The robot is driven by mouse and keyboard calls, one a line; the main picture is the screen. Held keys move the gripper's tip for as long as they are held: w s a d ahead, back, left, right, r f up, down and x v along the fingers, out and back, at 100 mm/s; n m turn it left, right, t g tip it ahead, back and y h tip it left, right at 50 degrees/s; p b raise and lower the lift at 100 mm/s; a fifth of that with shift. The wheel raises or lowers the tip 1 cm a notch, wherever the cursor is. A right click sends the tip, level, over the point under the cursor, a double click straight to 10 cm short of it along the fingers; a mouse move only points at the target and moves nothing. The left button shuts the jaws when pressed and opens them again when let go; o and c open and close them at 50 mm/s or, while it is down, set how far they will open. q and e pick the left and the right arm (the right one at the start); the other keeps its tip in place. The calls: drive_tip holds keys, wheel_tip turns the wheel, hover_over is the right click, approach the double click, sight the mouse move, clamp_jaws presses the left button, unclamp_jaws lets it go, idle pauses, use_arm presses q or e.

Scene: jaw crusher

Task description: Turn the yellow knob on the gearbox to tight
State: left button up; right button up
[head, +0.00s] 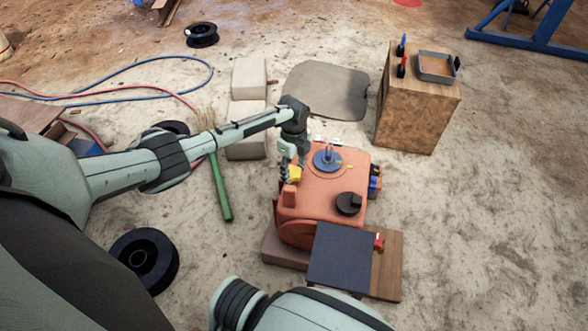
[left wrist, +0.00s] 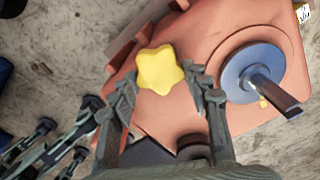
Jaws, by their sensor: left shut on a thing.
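The orange-red gearbox (head: 318,205) stands near the middle of the head view. The yellow knob (head: 295,174) is on its upper left side. In the left wrist view the knob (left wrist: 158,69) is a star shape seen from above. My left gripper (head: 291,167) is over the knob. In the left wrist view its fingers (left wrist: 162,88) lie on either side of the knob, shut on it. The exact contact is hard to see. My right gripper is not in view; my right arm shows at the bottom of the head view.
A blue disc with an upright tab (head: 326,160) and a black cap (head: 348,204) sit on the gearbox. A dark panel (head: 340,258) stands in front. A wooden block (head: 415,115) is at right, and a green-handled broom (head: 221,190) at left.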

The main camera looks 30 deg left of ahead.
sight(294, 173)
use_arm(q)
drive_tip(key=shift+d+m, duration=0.1)
drive_tip(key=shift+m, duration=0.2)
drive_tip(key=o, duration=1.2)
drive_tip(key=shift+c, duration=0.2)
drive_tip(key=shift+r, duration=0.1)
wheel_tip(294, 173, up, 12)
